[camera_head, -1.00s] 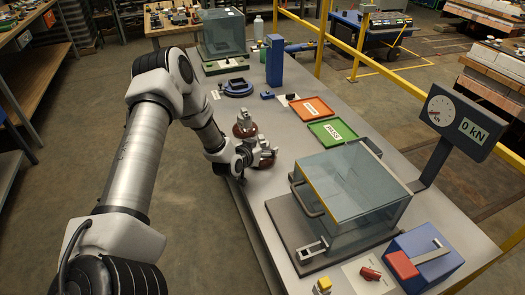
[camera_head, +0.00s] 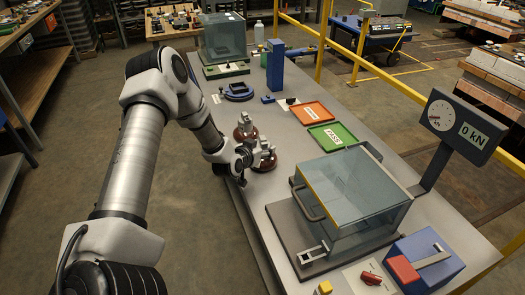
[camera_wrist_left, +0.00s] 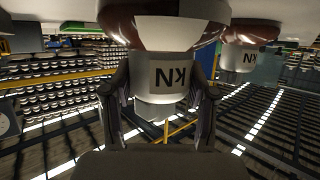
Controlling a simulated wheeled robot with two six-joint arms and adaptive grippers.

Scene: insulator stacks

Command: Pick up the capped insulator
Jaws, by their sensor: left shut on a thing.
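Two brown insulators with grey metal caps are near the table's left edge in the head view. My left gripper (camera_head: 246,158) is at the nearer insulator (camera_head: 265,161), partly hiding it. In the left wrist view my gripper's fingers (camera_wrist_left: 160,108) are shut on either side of the pale cap (camera_wrist_left: 162,76), marked "KN", of the held insulator, whose brown disc is at the picture's top. The second insulator (camera_head: 243,135) stands just behind it and also shows at the right in the wrist view (camera_wrist_left: 249,54). My right gripper is out of view.
A clear-walled box (camera_head: 350,200) with a handle stands to the right on the table. A green tray (camera_head: 333,136) and an orange tray (camera_head: 312,115) lie beyond.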

